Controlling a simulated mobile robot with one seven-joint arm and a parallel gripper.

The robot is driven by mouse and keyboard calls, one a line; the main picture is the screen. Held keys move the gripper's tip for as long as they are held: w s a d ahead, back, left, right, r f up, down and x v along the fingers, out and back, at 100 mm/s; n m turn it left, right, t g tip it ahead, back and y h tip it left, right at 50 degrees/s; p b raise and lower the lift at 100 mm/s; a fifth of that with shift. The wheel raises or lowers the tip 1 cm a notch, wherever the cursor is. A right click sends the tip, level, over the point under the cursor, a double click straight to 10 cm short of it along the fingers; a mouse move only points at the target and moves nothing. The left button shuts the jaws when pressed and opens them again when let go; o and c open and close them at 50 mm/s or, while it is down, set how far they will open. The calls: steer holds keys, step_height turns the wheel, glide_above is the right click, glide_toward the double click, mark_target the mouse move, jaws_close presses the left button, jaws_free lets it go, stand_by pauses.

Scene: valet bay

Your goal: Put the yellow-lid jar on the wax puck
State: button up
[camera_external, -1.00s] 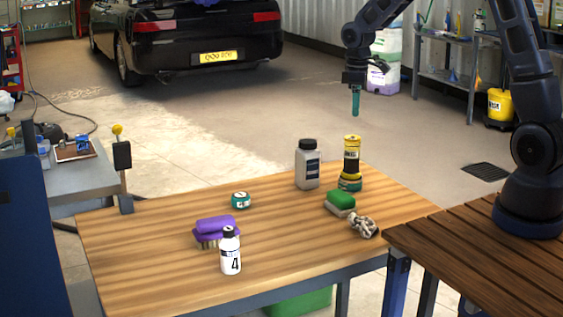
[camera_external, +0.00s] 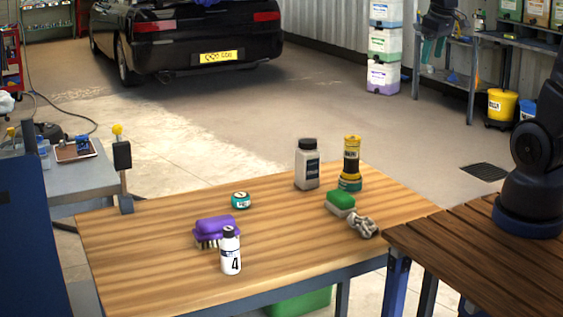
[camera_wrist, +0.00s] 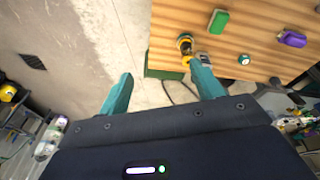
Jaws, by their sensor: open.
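The yellow-lid jar (camera_external: 352,155), dark with a pale label, stands upright at the right rear of the wooden table. It rests on a round teal base (camera_external: 349,185) that looks like the wax puck. In the wrist view the jar (camera_wrist: 185,43) shows from above and hides most of what is under it. My gripper (camera_external: 434,49) is high at the upper right, well away from the jar. Its teal fingers are apart and empty in the wrist view (camera_wrist: 165,87).
A grey bottle (camera_external: 307,165) stands just left of the jar. A green-topped block (camera_external: 341,201) and a metal fitting (camera_external: 362,226) lie in front. A small teal tin (camera_external: 241,200), purple brush (camera_external: 216,229) and white bottle (camera_external: 230,253) are farther left.

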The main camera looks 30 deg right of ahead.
steer(key=s+d+r+m+t, duration=0.1)
steer(key=s+d+m, duration=0.1)
steer(key=s, duration=0.5)
steer(key=s+d+r+m, duration=0.1)
steer(key=s+d+m, duration=0.1)
steer(key=s, duration=0.5)
steer(key=shift+d+t, duration=0.15)
steer(key=shift+t, duration=0.25)
